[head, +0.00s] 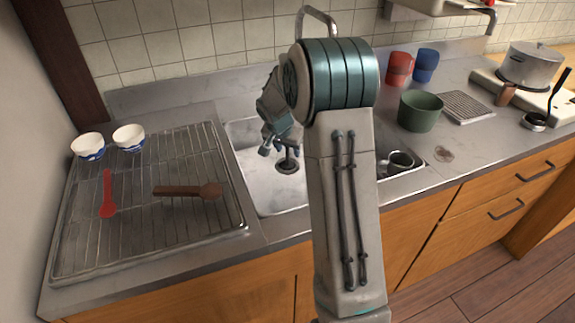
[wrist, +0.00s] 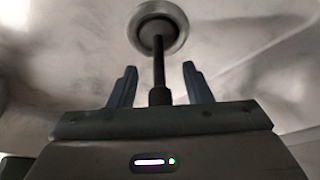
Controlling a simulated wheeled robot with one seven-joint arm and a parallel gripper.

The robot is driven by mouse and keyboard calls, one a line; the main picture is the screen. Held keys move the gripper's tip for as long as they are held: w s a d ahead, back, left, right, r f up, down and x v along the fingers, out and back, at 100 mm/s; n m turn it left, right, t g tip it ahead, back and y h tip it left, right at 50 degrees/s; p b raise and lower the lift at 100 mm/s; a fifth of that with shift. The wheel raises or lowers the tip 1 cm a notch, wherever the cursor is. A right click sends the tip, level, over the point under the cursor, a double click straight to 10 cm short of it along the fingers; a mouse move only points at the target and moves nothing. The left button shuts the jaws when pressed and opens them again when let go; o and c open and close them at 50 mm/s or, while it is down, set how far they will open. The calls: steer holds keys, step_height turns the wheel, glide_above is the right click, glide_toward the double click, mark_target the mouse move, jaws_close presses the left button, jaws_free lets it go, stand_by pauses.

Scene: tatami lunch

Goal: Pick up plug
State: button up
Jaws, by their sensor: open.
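The plug (head: 288,166) is in the sink basin, a dark round piece with an upright stem, partly hidden by my gripper in the head view. In the wrist view the plug (wrist: 159,62) shows as a pale-rimmed disc with a dark stem ending in a thicker knob. My gripper (head: 281,147) is low in the sink, over the plug. In the wrist view my gripper (wrist: 159,75) is open, with one finger on each side of the stem and a visible gap on both sides.
The sink (head: 252,177) surrounds my gripper, and my arm hides its middle. A metal cup (head: 400,161) is at the sink's right. A rack (head: 140,235) with a red spoon (head: 107,195) and a brown utensil (head: 185,191) lies left. A green pot (head: 420,112) stands right.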

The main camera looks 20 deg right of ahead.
jaws_close()
steer(key=shift+r, duration=0.1)
